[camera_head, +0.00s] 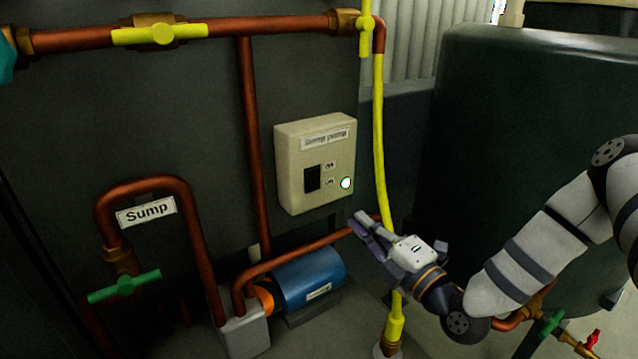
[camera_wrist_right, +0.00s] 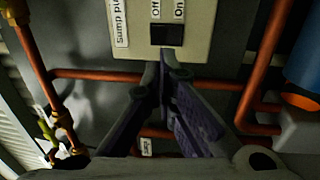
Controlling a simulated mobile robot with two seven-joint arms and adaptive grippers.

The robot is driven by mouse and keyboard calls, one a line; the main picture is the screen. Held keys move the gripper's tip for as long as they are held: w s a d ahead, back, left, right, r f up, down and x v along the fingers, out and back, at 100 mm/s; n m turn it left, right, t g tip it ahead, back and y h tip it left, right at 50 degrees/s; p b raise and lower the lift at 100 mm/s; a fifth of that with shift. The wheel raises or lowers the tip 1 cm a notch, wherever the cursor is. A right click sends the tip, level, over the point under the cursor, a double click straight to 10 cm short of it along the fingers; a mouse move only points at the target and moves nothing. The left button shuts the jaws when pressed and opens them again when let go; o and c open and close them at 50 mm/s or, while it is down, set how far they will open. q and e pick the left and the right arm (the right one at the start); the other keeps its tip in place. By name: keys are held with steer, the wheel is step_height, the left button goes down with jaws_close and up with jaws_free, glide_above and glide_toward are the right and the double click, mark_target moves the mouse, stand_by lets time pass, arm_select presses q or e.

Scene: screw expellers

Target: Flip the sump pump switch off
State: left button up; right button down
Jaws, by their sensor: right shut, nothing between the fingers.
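The beige sump pump switch box (camera_head: 290,150) is on the dark wall in the head view, labelled "Sump pump". Its black switch (camera_head: 312,178) sits beside the Off and On labels, Off above On. A small round lamp (camera_head: 346,183) on the box glows pale green. My right gripper (camera_head: 361,222) is below and right of the box, apart from it, its fingers shut and empty. In the right wrist view the shut fingertips (camera_wrist_right: 160,72) point toward the box's edge, with the switch (camera_wrist_right: 166,34) just beyond them. My left gripper is not in view.
A yellow pipe (camera_head: 379,130) runs down right of the box, close to my right gripper. Copper pipes (camera_head: 247,150) run left of and below it. A blue pump motor (camera_head: 310,279) stands underneath. A large dark tank (camera_head: 530,120) is at right.

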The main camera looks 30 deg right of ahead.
mark_target(315, 177)
steer(key=w, duration=0.4)
steer(key=w+a+b, duration=0.1)
steer(key=w, duration=0.3)
steer(key=w+r+b, duration=0.1)
steer(key=w, duration=0.4)
steer(key=shift+a, duration=0.4)
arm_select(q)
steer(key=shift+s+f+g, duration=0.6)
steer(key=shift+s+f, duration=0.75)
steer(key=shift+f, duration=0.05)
arm_select(e)
steer(key=shift+w+r, duration=0.25)
steer(key=shift+w, duration=0.2)
